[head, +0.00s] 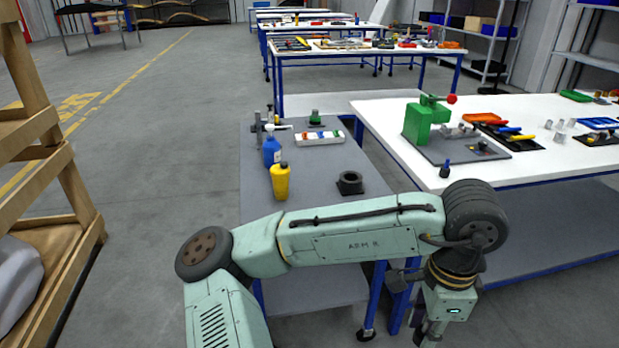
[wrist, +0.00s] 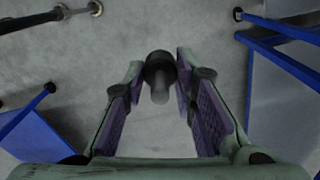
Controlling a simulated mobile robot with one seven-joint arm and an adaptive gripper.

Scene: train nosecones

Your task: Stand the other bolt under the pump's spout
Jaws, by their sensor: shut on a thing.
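My gripper (wrist: 160,66) is shut on a bolt (wrist: 159,92) with a dark wide head and a grey shank, held between the fingertips above bare floor in the wrist view. In the head view my gripper (head: 431,335) hangs low at the bottom edge, in front of the benches, and the bolt cannot be made out there. I cannot make out any bolt below the spout.
On the grey bench (head: 325,215) stand a yellow bottle (head: 281,183), a black block (head: 350,183), a white tray (head: 318,138) and a grey upright fixture (head: 259,129). The white table (head: 385,120) at right carries a green press (head: 418,123). A wooden rack (head: 50,140) stands left.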

